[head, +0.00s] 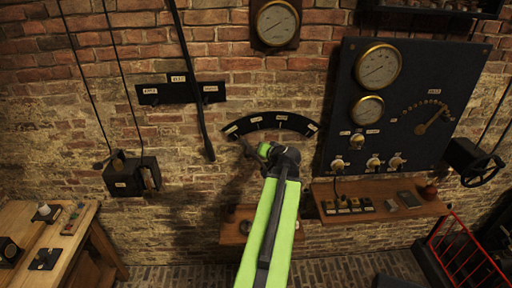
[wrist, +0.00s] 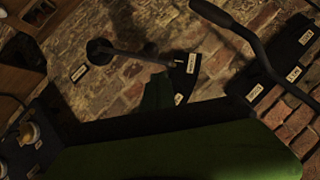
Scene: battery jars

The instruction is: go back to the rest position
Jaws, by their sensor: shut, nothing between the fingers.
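My green and black arm reaches up from the bottom of the head view to my gripper (head: 264,151), which is shut and empty. It is in front of the brick wall, just below a black arc-shaped plate (head: 270,122) with several white labels. In the wrist view a lever (wrist: 138,55) runs from a round dark hub to a labelled end of the arc plate (wrist: 192,66). A dark green shape (wrist: 158,92), seemingly part of my gripper, shows close by the lever in that picture. I cannot tell whether they touch. My arm hides part of the wall.
A black panel (head: 398,165) with gauges and knobs is at the right, above a wooden shelf (head: 415,210). A long lever (head: 191,80) crosses a labelled plate on the left. A wooden table (head: 85,222) stands lower left, a red rail (head: 462,245) lower right.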

